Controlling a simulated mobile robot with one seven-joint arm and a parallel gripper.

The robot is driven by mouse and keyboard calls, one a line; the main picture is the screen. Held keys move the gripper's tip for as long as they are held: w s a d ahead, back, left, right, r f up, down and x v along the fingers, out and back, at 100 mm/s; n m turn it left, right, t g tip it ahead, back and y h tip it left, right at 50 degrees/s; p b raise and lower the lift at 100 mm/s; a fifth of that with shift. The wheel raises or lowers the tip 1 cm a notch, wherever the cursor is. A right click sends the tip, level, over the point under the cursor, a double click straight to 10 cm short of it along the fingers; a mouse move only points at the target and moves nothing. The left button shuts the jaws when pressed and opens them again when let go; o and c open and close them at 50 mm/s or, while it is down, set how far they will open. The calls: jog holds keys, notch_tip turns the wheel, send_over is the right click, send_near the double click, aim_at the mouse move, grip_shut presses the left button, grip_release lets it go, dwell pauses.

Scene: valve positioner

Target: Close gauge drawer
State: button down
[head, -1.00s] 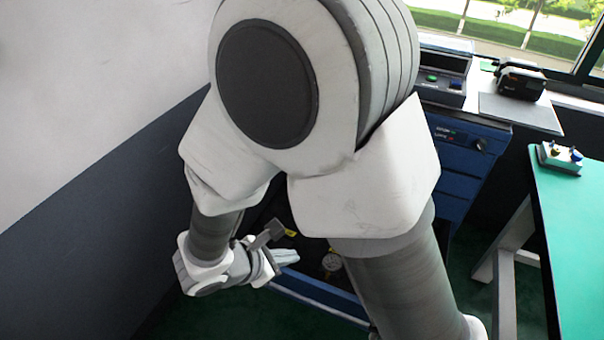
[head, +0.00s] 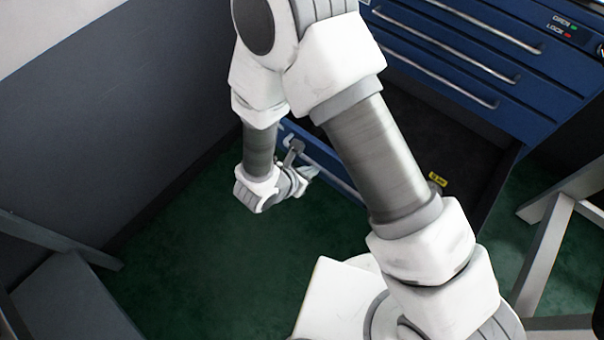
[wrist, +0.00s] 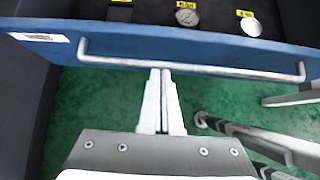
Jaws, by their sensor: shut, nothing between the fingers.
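The gauge drawer (head: 472,160) is pulled out from the bottom of the blue cabinet in the head view; my arm hides part of it. In the wrist view the blue drawer front (wrist: 200,48) spans the top, with a long silver bar handle (wrist: 195,67) and a white label at its left. Gauges (wrist: 187,17) with yellow tags lie inside. My gripper (wrist: 160,72) is shut and empty, its fingertips at the handle near its middle; I cannot tell whether they touch. In the head view my gripper (head: 312,170) is in front of the drawer front.
The blue cabinet (head: 480,60) has several shut drawers with silver handles above the open one. A dark wall (head: 120,120) stands at the left. Grey table legs (head: 545,240) stand at the right. Green floor (head: 200,270) is clear in front of the drawer.

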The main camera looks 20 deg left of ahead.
jog(key=shift+w+d+f+b, duration=0.15)
jog(key=shift+w+d+f, duration=0.15)
jog(key=shift+w, duration=0.55)
jog(key=shift+w+d+f+b, duration=0.15)
jog(key=shift+w+d, duration=0.2)
jog(key=shift+w, duration=0.55)
jog(key=shift+w+d+f+b, duration=0.1)
jog(key=shift+w+d+f, duration=0.2)
jog(key=shift+w, duration=0.55)
